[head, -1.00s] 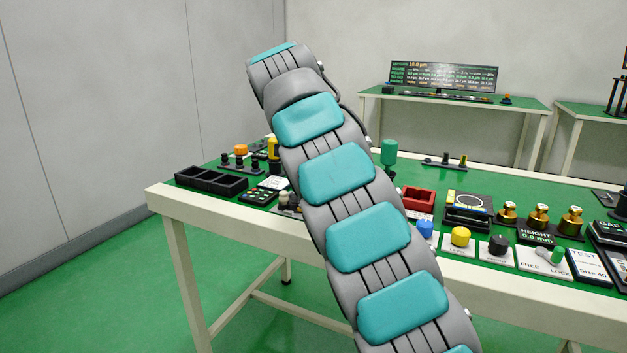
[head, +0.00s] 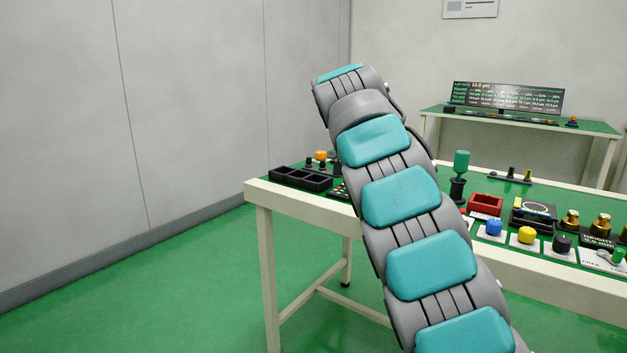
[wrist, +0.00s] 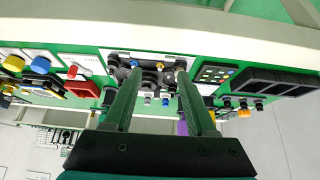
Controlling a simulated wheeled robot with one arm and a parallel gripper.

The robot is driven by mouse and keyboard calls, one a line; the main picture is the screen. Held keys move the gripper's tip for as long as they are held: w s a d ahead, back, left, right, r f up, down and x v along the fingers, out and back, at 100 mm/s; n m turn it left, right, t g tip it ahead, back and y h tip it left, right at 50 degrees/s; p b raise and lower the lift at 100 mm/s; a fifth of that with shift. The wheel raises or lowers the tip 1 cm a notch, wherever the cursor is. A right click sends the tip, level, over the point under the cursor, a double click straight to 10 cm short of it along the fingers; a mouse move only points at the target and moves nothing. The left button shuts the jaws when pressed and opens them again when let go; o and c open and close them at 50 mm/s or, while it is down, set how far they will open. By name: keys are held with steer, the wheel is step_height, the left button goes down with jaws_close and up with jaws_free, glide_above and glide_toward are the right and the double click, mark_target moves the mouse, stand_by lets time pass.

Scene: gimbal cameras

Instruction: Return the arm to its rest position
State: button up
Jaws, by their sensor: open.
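My arm (head: 400,200) rises through the middle of the head view, grey with teal pads, and covers part of the green-topped bench. My gripper is hidden in the head view. In the wrist view my gripper (wrist: 155,92) shows as two dark green fingers, parted with a clear gap and nothing between them. Beyond the fingertips is a dark fixture with small knobs (wrist: 158,75) on the bench; I cannot tell the distance to it.
The bench (head: 262,188) carries a black compartment tray (head: 300,179), a red tray (head: 486,205), and blue (head: 494,227) and yellow (head: 527,235) knobs. A second bench with a display (head: 507,98) stands at the back. The floor at left (head: 150,290) is clear.

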steer(key=s+d+f+n+g+y, duration=0.15)
steer(key=s+d+f, duration=0.25)
steer(key=s, duration=0.7)
steer(key=s+d+f+g, duration=0.2)
steer(key=s+d+f, duration=0.2)
steer(key=s, duration=0.7)
steer(key=s+a+f+n+g, duration=0.1)
steer(key=s+f+n, duration=0.1)
steer(key=s+f, duration=0.3)
steer(key=s+a+f+n+g+y, duration=0.1)
steer(key=s+f, duration=0.4)
steer(key=s, duration=0.9)
steer(key=s+a+f+n+g+y, duration=0.1)
steer(key=s+a+f+n, duration=0.1)
steer(key=s+f, duration=0.4)
steer(key=s+a, duration=0.1)
steer(key=s, duration=0.2)
steer(key=shift+s+a+n, duration=0.2)
steer(key=shift+s+n, duration=0.15)
steer(key=shift+s, duration=0.05)
steer(key=shift+f+g+y, duration=0.1)
steer(key=shift+g+y, duration=0.15)
steer(key=shift+c, duration=0.4)
